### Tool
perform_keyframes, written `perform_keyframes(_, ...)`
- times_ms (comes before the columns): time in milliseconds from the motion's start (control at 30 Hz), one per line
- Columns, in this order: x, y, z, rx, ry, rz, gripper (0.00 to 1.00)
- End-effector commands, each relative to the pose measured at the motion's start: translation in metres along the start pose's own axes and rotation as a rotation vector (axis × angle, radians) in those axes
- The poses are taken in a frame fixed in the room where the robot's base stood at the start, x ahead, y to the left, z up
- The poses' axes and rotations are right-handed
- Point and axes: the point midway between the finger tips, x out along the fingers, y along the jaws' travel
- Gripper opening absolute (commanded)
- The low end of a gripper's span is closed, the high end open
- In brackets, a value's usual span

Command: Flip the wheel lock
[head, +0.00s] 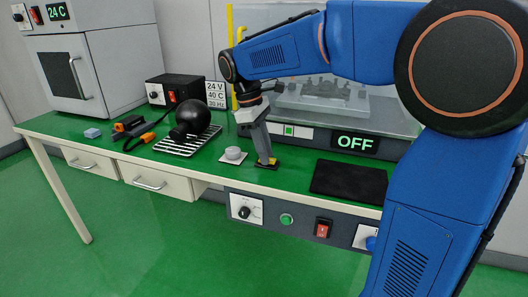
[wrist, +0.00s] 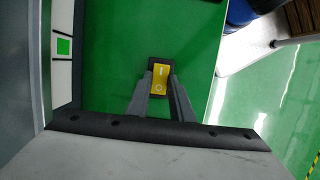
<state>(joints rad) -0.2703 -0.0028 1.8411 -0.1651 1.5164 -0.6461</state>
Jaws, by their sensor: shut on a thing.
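A yellow rocker (wrist: 160,76) in a black housing, seemingly the wheel lock, lies between my fingertips in the wrist view. It bears a white bar mark at its far end and a ring mark at its near end. No name on it can be read. In the head view its yellow and black base (head: 267,167) shows at the green bench's front part, partly hidden by the fingers. My gripper (wrist: 161,80) points down with its fingers on either side of the rocker and is shut on it. Which way the rocker is tilted cannot be told.
A grey round knob (head: 233,155) on a white plate stands just left of my gripper. A black pad (head: 349,181) lies to the right. A rack with a black ball (head: 193,117) is further left. A case with an OFF display (head: 355,142) stands behind.

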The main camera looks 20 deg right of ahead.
Motion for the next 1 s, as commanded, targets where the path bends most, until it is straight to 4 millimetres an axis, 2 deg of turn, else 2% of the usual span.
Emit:
perform_keyframes(300,0.001,0.0001,0.0073,0.002,0.187,0.001,0.0)
perform_keyframes(667,0.0009,-0.0002,0.0069,0.0,0.206,0.001,0.0)
perform_keyframes(700,0.0009,-0.0002,0.0069,0.0,0.206,0.001,0.25)
perform_keyframes(767,0.0009,-0.0001,0.0069,0.0,0.206,0.001,0.39)
perform_keyframes(1000,0.0009,-0.0001,0.007,0.0,0.205,0.001,0.39)
